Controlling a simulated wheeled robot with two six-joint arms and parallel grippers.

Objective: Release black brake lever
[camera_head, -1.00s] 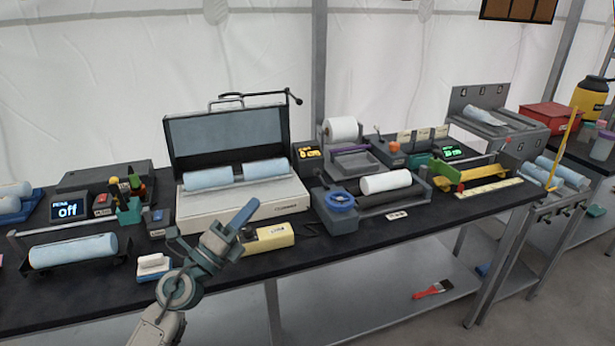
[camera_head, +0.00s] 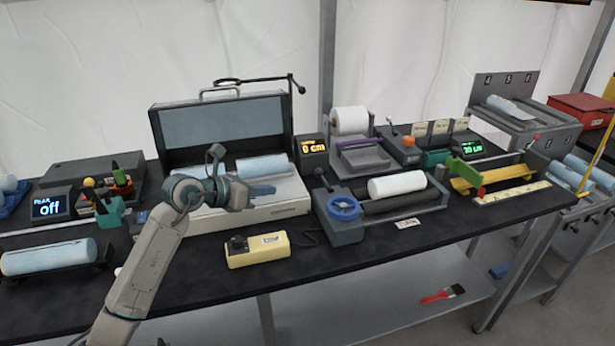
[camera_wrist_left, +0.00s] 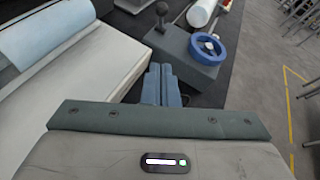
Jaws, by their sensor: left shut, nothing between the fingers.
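The black brake lever (camera_head: 322,176) stands on the grey block (camera_head: 342,228) of the roller unit, behind and left of the blue handwheel (camera_head: 344,208). In the left wrist view the lever (camera_wrist_left: 162,14) shows as a dark round knob on a short stem, ahead of my fingers. My left gripper (camera_head: 272,190) is shut and empty, above the front of the open white case. It points right, toward the lever, and is apart from it. In the left wrist view its blue fingers (camera_wrist_left: 162,82) lie together. My right gripper is in neither view.
A white roll (camera_head: 396,186) lies on the roller unit. A cream box (camera_head: 258,250) stands at the front.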

